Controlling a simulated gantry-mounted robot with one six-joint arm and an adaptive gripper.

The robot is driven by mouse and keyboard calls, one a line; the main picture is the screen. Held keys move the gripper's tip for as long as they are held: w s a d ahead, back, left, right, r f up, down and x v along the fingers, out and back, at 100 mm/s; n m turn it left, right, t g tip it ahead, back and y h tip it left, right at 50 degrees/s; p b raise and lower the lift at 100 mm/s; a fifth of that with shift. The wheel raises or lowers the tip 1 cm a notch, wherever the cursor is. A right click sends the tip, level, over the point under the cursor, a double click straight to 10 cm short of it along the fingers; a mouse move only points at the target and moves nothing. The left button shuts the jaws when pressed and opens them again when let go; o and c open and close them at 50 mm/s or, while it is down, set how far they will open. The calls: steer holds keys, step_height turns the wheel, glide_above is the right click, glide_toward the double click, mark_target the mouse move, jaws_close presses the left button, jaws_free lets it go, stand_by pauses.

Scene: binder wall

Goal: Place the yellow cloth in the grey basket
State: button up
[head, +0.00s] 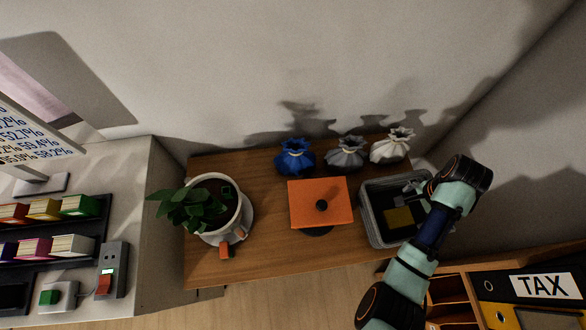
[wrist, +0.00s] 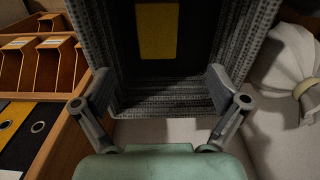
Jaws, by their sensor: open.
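The yellow cloth (head: 398,217) lies flat on the dark floor of the grey basket (head: 372,227) at the right end of the wooden table. In the wrist view the yellow cloth (wrist: 158,30) shows inside the basket (wrist: 165,104), beyond my fingers. My gripper (head: 417,188) is over the basket in the head view, partly hidden by my arm. In the wrist view my gripper (wrist: 162,88) has its fingers wide apart, with nothing between them, near the basket's woven wall. I cannot tell whether a finger touches the basket.
Blue (head: 296,158), grey (head: 346,155) and white (head: 391,146) pouches stand along the back of the table (head: 270,262). A shelf with binders (head: 530,290) is at lower right.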

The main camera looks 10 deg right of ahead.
steer(key=w+a+r+n+t+h, duration=0.1)
steer(key=w+a+r+n+t, duration=0.1)
steer(key=w+a+n, duration=0.3)
steer(key=w+a+r+n+t+h, duration=0.1)
steer(key=w+a+r+t, duration=0.15)
steer(key=a, duration=0.45)
steer(key=w+a+r+n+t, duration=0.1)
steer(key=w+a+r+n, duration=0.2)
steer(key=w+a, duration=0.25)
steer(key=s+a+r+n+t+y, duration=0.1)
steer(key=s+a+r+n+t, duration=0.1)
steer(key=a+r, duration=0.5)
steer(key=s+a+r+n+t+y, duration=0.1)
steer(key=a+r+n+t, duration=0.4)
steer(key=a, duration=0.9)
step_height(320, 180, up, 2)
steer(key=s+n, duration=0.1)
steer(key=n, duration=0.1)
steer(key=shift+a+n, duration=0.3)
steer(key=shift+a, duration=0.05)
